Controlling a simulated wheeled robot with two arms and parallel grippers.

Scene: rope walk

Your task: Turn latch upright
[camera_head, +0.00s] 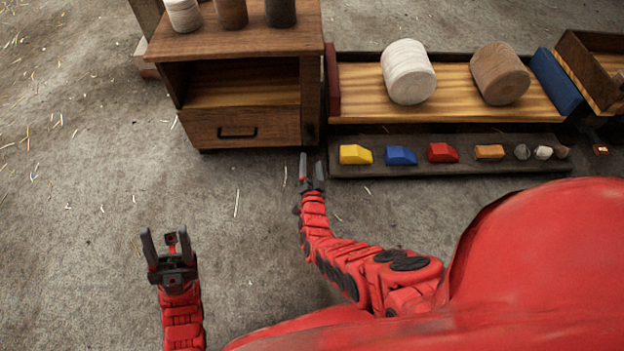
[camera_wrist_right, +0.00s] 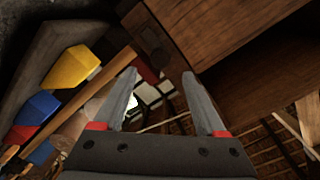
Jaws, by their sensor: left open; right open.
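In the right wrist view, a dark wooden piece (camera_wrist_right: 152,42), perhaps the latch, lies against the post of the wooden cabinet (camera_wrist_right: 235,30), just beyond my fingertips. Its exact angle is hard to tell. I cannot pick it out in the head view, where the cabinet (camera_head: 245,52) stands at upper left centre. My right gripper (camera_head: 312,168) is open and in front of the cabinet's lower right corner. Its fingers (camera_wrist_right: 160,80) are apart with nothing between them. My left gripper (camera_head: 166,243) is open and empty over the floor at lower left.
A low shelf (camera_head: 450,115) right of the cabinet holds two large rolls (camera_head: 408,72) (camera_head: 500,73). A dark tray (camera_head: 375,170) before it holds yellow, blue, red and orange blocks and small stones. The cabinet has a drawer (camera_head: 237,127). Floor at left is clear except for straw.

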